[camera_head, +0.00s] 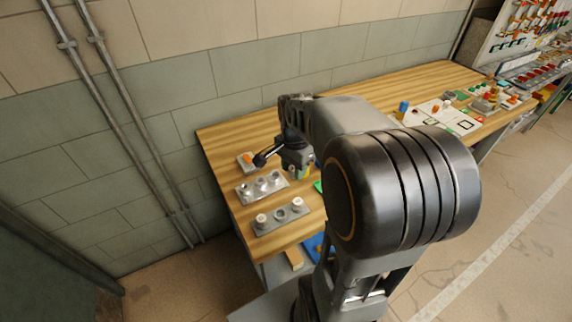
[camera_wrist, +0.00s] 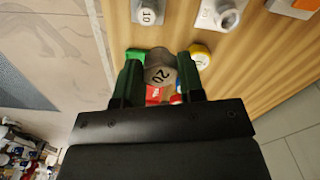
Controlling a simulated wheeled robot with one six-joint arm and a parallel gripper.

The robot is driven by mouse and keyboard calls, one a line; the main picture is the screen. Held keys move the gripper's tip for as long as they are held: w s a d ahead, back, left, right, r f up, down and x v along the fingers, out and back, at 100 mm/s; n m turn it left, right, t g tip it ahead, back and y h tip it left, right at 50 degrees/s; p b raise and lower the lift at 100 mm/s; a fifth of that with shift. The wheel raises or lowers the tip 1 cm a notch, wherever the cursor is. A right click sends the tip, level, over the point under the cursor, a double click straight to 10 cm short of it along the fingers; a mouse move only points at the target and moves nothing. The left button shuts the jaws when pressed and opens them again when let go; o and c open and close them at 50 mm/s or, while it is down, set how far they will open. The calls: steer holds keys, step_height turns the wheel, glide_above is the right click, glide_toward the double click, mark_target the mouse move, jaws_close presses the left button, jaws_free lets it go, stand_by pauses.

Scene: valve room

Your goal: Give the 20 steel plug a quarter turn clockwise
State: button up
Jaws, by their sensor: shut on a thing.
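The grey steel plug marked 20 (camera_wrist: 160,72) sits between the two dark green fingers of my gripper (camera_wrist: 157,80) in the wrist view. The fingers press on its sides, so my gripper is shut on it. The number reads tilted and nearly upside down. Whether the plug stands in a seat or hangs free cannot be told, as its underside is hidden. In the head view my gripper (camera_head: 298,170) is over the left part of the wooden bench (camera_head: 222,143), partly behind my arm, and the plug cannot be made out there.
A grey piece marked 10 (camera_wrist: 148,12) and a grey fitting (camera_wrist: 218,14) lie at the wrist view's top. A yellow round thing (camera_wrist: 201,54) and a green thing (camera_wrist: 136,53) lie close to the fingers. Two fitting plates (camera_head: 262,187) (camera_head: 281,216) stand on the bench's left.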

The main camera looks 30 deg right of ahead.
steer(key=shift+s+r, duration=0.35)
steer(key=shift+s, duration=0.45)
steer(key=shift+w+f, duration=0.1)
steer(key=shift+f, duration=0.05)
steer(key=shift+w+f+b, duration=0.65)
steer(key=shift+w+f, duration=0.75)
steer(key=shift+w, duration=0.5)
steer(key=shift+w+f+b, duration=0.65)
steer(key=shift+w+f, duration=0.75)
steer(key=shift+w, duration=0.45)
steer(key=shift+w+f+b, duration=0.65)
steer(key=shift+w+f, duration=0.75)
steer(key=shift+w, duration=0.5)
steer(key=shift+w+f, duration=0.1)
steer(key=n, duration=0.3)
steer(key=shift+n+p, duration=0.3)
steer(key=shift+n, duration=0.1)
steer(key=n, duration=0.5)
steer(key=shift+w+f, duration=0.15)
steer(key=shift+w, duration=0.05)
